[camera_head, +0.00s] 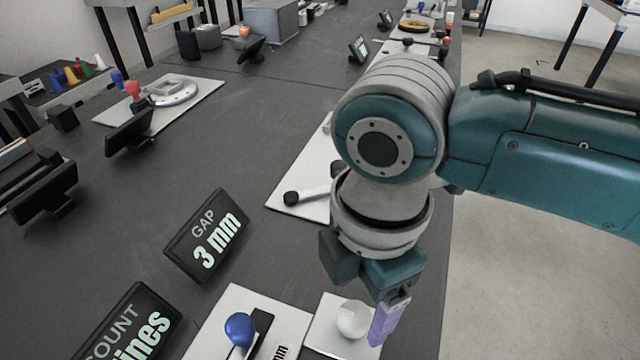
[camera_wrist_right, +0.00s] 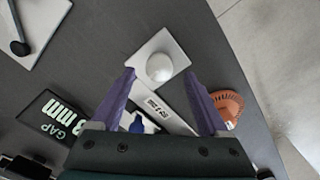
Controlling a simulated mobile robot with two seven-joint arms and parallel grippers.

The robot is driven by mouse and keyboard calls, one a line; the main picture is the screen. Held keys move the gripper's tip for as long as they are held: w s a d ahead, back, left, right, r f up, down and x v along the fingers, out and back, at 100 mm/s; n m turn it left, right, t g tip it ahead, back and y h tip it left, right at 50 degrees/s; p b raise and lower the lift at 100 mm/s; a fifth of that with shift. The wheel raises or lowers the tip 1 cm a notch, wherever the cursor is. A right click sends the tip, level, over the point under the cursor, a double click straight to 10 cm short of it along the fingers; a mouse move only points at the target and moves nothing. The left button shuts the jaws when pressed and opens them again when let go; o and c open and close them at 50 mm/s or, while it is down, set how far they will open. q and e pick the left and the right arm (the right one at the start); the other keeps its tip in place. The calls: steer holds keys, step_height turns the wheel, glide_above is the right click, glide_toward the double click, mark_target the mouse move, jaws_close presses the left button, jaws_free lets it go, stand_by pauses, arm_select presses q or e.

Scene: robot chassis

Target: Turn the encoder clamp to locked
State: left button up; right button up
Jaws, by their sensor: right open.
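No part is legibly labelled as the encoder clamp. A white round knob (camera_head: 352,318) sits on a small white plate (camera_head: 322,337) at the bench's near right; it also shows in the right wrist view (camera_wrist_right: 159,67). A lever with a black ball end (camera_head: 291,198) lies on a white plate behind my right arm, which hides part of it; its ball shows at the wrist view's upper left (camera_wrist_right: 19,48). My right gripper (camera_head: 380,335) points down beside the white knob. In the wrist view its purple fingers (camera_wrist_right: 159,73) are apart, with the knob seen between their tips.
A blue knob (camera_head: 239,329) on a slotted plate stands left of the white knob. Signs read "GAP 3 mm" (camera_head: 207,236) and "COUNT ...ines" (camera_head: 128,325). An orange dial (camera_wrist_right: 228,107) lies near the right finger. The bench middle (camera_head: 200,150) is clear.

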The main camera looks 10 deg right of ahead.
mark_target(357, 314)
steer(key=shift+f+b, duration=0.35)
steer(key=shift+f, duration=1.35)
steer(key=shift+c, duration=0.2)
jaws_close()
